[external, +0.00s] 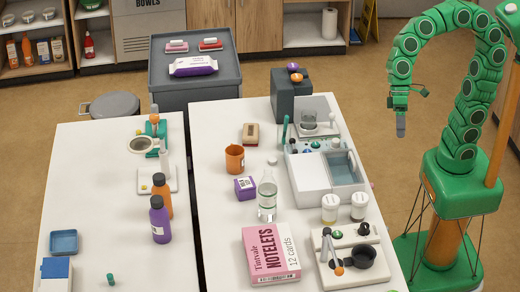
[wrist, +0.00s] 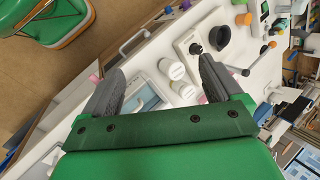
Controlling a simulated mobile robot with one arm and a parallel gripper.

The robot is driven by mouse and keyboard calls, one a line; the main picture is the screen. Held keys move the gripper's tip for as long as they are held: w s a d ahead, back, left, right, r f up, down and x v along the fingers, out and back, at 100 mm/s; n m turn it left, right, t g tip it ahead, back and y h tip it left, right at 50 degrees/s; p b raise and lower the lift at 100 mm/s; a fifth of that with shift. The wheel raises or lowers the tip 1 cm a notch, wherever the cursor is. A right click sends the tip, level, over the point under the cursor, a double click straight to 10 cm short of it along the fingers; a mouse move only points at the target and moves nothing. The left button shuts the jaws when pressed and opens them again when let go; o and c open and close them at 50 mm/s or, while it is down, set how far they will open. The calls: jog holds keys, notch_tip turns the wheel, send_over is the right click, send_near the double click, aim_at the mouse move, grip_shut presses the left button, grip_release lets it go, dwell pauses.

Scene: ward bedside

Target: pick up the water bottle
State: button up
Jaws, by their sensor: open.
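The water bottle (external: 267,197) is clear with a pale cap and stands upright on the right-hand white table in the external view, just behind a pink Notelets box (external: 271,253). My gripper (external: 401,128) hangs in the air beyond the table's right edge, pointing down, well to the right of the bottle and apart from it. In the wrist view my gripper (wrist: 162,66) has its two grey fingers spread with nothing held between them. I cannot make out the bottle in the wrist view.
Near the bottle are a purple box (external: 245,188), an orange cup (external: 235,158) and a divided grey-white tray (external: 310,176). Two white-lidded jars (external: 329,208) and a burner plate (external: 350,262) stand to its right. Orange and purple bottles (external: 160,219) stand on the left table.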

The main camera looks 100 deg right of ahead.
aim_at(263, 198)
jog(key=w+a+r+m+t+y, duration=0.1)
jog(key=w+a+m+t+y, duration=0.2)
jog(key=w+m, duration=0.8)
jog(key=w+a+r+m+t+y, duration=0.2)
jog(key=w+m+t, duration=0.1)
jog(key=w, duration=1.6)
jog(key=w+d+f+m+t+h, duration=0.1)
jog(key=w+d+f+m+t, duration=0.15)
jog(key=w+m, duration=0.2)
jog(key=w+d+f+m+t, duration=0.1)
jog(key=w+d+f+m, duration=0.25)
jog(key=w, duration=0.25)
notch_tip(263, 198, down, 14)
jog(key=shift+x, duration=3.95)
jog(key=shift+s+a, duration=0.1)
jog(key=shift+s, duration=0.05)
jog(key=c, duration=1.2)
